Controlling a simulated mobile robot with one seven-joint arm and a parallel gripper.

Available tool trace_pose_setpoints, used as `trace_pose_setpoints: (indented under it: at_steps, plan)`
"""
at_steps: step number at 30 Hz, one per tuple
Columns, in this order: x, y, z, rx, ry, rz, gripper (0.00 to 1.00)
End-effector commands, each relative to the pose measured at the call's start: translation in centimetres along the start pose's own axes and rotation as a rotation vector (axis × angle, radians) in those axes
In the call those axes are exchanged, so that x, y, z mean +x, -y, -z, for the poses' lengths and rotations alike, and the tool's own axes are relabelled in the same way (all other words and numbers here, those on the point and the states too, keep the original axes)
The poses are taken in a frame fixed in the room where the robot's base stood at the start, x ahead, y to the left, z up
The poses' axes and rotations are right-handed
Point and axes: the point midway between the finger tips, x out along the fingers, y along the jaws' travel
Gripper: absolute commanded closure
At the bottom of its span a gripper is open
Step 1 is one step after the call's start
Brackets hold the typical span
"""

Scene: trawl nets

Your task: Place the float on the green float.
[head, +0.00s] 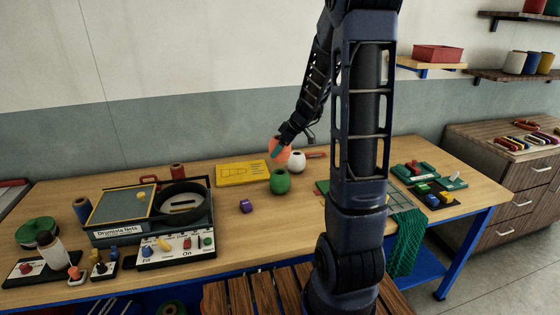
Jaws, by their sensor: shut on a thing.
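My gripper (279,151) is shut on an orange float (273,144) and holds it over the workbench. A round green float (280,183) stands on the bench just below it in the picture. The orange float appears above and slightly left of the green one. One view does not show whether it is directly over the green float or behind it. A gap or contact between them is hard to tell. The fingers hide part of the orange float.
A white float (298,163) stands close on the right of the green float. A yellow board (241,174) lies behind left, and a small purple block (246,206) in front left. A net machine (150,228) fills the left side. Bare wood (270,235) lies in front.

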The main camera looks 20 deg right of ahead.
Motion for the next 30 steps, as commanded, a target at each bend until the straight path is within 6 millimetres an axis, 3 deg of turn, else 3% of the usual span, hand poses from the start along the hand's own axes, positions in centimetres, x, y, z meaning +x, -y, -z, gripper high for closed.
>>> trace_pose_setpoints:
  at_steps: [15, 29, 30]
  plan:
    - [4.5, 0.0, -2.9, 0.003, 0.0, 0.002, 0.46]
    - [5.1, 0.0, -3.3, 0.001, 0.0, -0.001, 0.46]
    - [5.1, 0.0, -3.3, 0.001, 0.0, -0.001, 0.16]
